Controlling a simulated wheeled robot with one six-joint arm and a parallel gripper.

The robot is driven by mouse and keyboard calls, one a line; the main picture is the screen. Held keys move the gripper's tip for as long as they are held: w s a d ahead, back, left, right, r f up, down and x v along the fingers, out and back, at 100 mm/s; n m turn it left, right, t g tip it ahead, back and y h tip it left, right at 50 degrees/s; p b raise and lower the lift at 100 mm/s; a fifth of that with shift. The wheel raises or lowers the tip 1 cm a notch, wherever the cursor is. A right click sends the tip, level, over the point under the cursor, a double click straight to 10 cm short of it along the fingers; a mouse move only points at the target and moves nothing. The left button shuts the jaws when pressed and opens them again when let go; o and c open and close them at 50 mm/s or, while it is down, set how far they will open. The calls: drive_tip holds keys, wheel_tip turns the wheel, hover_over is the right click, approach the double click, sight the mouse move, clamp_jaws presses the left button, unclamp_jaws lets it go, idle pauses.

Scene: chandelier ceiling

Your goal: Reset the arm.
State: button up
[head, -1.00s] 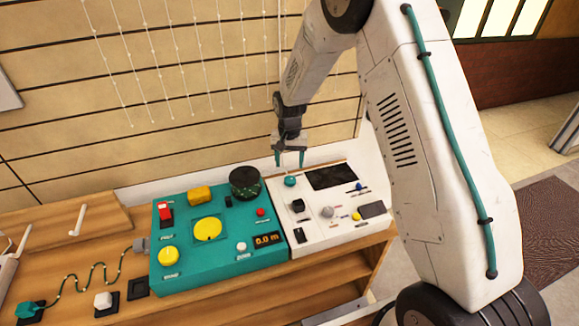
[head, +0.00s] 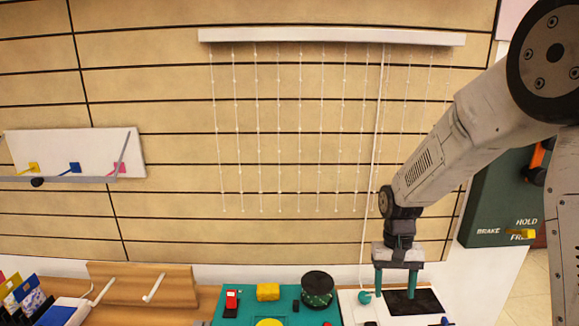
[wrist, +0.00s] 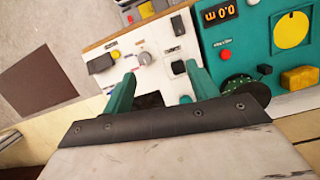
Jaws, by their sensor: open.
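My gripper (head: 396,288) hangs at the end of my white arm, pointing down, with its two teal fingers apart and nothing seen between them. In the head view it is over the white panel (head: 350,306), in front of a dark rectangle (head: 428,300). A round teal knob (head: 365,297) is just left of the fingers. In the wrist view the fingers of my gripper (wrist: 160,85) spread over the white panel (wrist: 125,47), with a grey knob (wrist: 145,58) beyond them. The gap to the panel is hard to judge.
A teal console (head: 290,295) with a dark round drum (head: 317,288) stands left of the white panel. Strings (head: 300,130) hang from a white rail (head: 330,37) on the wall. A dark green brake box (head: 500,205) is at right, behind my arm.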

drive_tip(key=s+r+t, duration=0.2)
drive_tip(key=s+r, duration=0.7)
drive_tip(key=s, duration=0.4)
drive_tip(key=s+d+r+n+t, duration=0.1)
drive_tip(key=s+r+t, duration=0.1)
drive_tip(key=s+r, duration=0.7)
drive_tip(key=s, duration=0.4)
drive_tip(key=shift+s+d+r+n, duration=0.25)
drive_tip(key=shift+r+n, duration=0.05)
drive_tip(key=shift+r, duration=0.05)
